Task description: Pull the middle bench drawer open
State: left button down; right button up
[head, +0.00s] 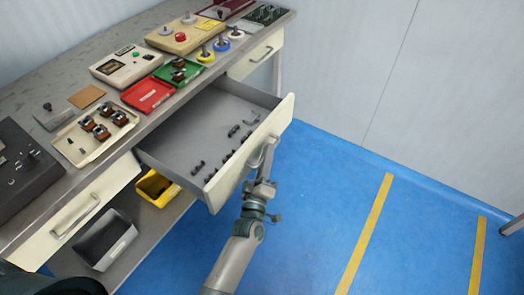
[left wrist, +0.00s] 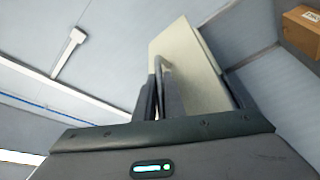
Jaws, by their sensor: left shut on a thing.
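The middle bench drawer (head: 210,130) is pulled well out from the bench, with its grey floor showing and several small dark parts lying in it. Its pale front panel (head: 240,165) carries a bar handle (head: 265,148). My left gripper (head: 263,178) is shut on the handle from the outside. In the left wrist view the drawer front (left wrist: 190,65) rises beyond the fingers, and the handle (left wrist: 163,72) stands between the fingers of my left gripper (left wrist: 158,95). My right gripper is not in view.
The bench top (head: 75,70) bears a red tray (head: 147,95), a green tray (head: 178,73), a parts tray (head: 95,135) and several devices. Closed drawers sit left (head: 80,210) and right (head: 256,55). Yellow (head: 157,188) and grey (head: 105,240) bins stand below. The blue floor at right is clear.

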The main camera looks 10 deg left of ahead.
pick_arm(q)
jog(key=shift+f, duration=0.1)
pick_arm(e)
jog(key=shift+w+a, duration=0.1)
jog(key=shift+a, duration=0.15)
pick_arm(q)
jog(key=c, duration=2.1)
grip_release()
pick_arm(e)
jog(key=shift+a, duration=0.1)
pick_arm(q)
jog(key=shift+s, duration=0.2)
